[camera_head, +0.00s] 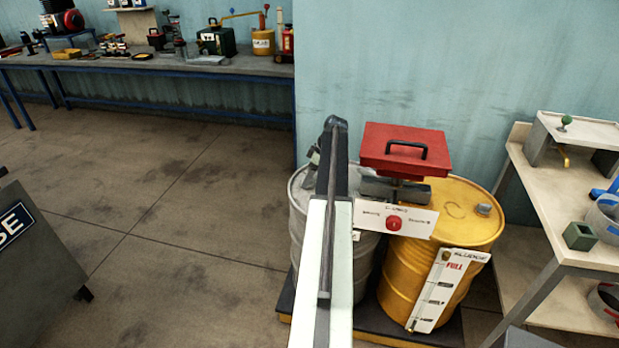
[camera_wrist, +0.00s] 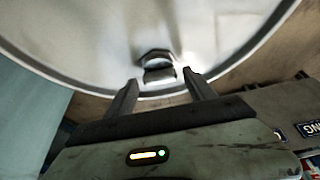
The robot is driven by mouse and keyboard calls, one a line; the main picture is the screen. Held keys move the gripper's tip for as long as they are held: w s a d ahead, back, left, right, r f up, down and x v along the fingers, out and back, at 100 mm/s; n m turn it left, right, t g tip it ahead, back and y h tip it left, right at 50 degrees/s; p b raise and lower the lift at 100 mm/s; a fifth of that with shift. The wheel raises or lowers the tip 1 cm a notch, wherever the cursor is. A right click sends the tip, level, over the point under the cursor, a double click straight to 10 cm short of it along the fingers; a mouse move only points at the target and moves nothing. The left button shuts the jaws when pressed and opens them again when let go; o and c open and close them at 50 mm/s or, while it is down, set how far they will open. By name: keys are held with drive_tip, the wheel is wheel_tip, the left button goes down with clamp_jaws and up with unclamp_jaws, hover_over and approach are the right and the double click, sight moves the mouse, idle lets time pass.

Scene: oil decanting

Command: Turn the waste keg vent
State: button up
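Two kegs stand side by side in the head view, a grey metal keg (camera_head: 302,215) and a yellow keg (camera_head: 412,285). I cannot read which is the waste keg. My arm covers part of the grey keg, and my gripper is mostly hidden above it. In the wrist view, a pale metal keg lid (camera_wrist: 95,45) has a small metal vent fitting (camera_wrist: 158,70) near its rim. My gripper (camera_wrist: 162,86) is open, with one finger to either side of the fitting's near end. Whether the fingers touch it is unclear.
A red box with a black handle (camera_head: 400,150) stands above the kegs. A white panel with a red knob (camera_head: 394,222) is in front. A gauge board (camera_head: 440,290) leans on the yellow keg. A shelf table (camera_head: 560,235) is right; open floor is left.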

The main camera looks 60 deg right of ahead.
drive_tip(key=c, duration=1)
drive_tip(key=shift+d, duration=0.1)
drive_tip(key=shift+c, duration=0.2)
drive_tip(key=m, duration=0.1)
drive_tip(key=m+h, duration=0.1)
drive_tip(key=m, duration=0.1)
drive_tip(key=shift+a, duration=0.25)
drive_tip(key=m+h, duration=0.2)
drive_tip(key=m, duration=0.3)
drive_tip(key=shift+a, duration=0.15)
drive_tip(key=m+h, duration=0.1)
drive_tip(key=m, duration=0.1)
drive_tip(key=m+g, duration=0.1)
drive_tip(key=m, duration=0.2)
drive_tip(key=shift+w+h, duration=0.15)
drive_tip(key=shift+h, duration=0.25)
drive_tip(key=m+g, duration=0.1)
drive_tip(key=m, duration=0.1)
drive_tip(key=m+g, duration=0.1)
drive_tip(key=m, duration=0.1)
drive_tip(key=shift+w+a+m+h, duration=0.1)
drive_tip(key=shift+m+h, duration=0.2)
drive_tip(key=shift+h, duration=0.1)
